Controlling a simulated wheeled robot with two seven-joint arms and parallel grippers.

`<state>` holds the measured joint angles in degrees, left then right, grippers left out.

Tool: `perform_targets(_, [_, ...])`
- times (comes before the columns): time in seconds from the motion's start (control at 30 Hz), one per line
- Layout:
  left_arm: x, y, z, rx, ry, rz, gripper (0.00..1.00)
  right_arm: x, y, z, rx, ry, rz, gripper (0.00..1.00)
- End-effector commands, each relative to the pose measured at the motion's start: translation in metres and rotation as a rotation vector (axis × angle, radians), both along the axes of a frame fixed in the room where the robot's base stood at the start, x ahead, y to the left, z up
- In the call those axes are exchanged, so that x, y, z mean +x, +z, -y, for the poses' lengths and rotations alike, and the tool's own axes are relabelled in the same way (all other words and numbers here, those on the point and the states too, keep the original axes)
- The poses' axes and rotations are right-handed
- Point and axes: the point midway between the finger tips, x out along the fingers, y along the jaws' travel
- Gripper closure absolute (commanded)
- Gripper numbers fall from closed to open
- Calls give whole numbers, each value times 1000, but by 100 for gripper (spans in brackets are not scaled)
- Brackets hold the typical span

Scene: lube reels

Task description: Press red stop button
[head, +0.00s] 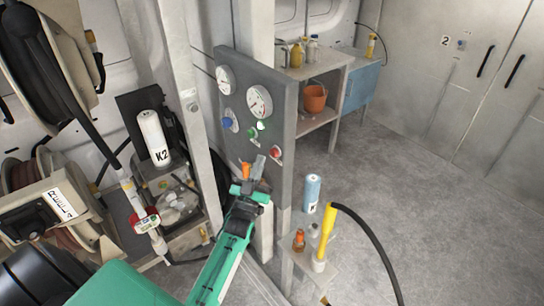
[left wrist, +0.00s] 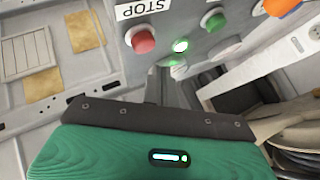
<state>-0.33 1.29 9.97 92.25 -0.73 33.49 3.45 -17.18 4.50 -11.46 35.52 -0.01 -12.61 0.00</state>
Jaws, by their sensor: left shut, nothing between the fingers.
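The red stop button (head: 275,152) is on the lower right of the grey control panel (head: 284,115). In the left wrist view the red button (left wrist: 140,39) stands out from the panel beside a white "STOP" label (left wrist: 143,9). My left gripper (head: 258,166) is shut and empty in front of the panel, just below and left of the red button in the head view. In the left wrist view its fingers (left wrist: 166,84) show below and slightly right of the button, with a visible gap. My right gripper is not in view.
The panel also carries a green button (left wrist: 214,20), a lit green lamp (left wrist: 180,46), an orange knob (head: 246,170), a blue knob (head: 227,122) and two gauges (head: 259,101). A small shelf (head: 323,272) with bottles stands below right. Reels are at left; floor at right is clear.

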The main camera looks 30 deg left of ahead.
Motion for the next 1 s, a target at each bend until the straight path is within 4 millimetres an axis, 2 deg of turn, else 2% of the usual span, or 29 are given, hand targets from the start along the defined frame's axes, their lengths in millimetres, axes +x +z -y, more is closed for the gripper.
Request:
perform_targets(0.2, [10, 0, 4, 0, 0, 1, 100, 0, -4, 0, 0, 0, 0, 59])
perform_targets(1.0, [10, 1, 4, 1, 1, 0, 100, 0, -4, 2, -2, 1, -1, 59])
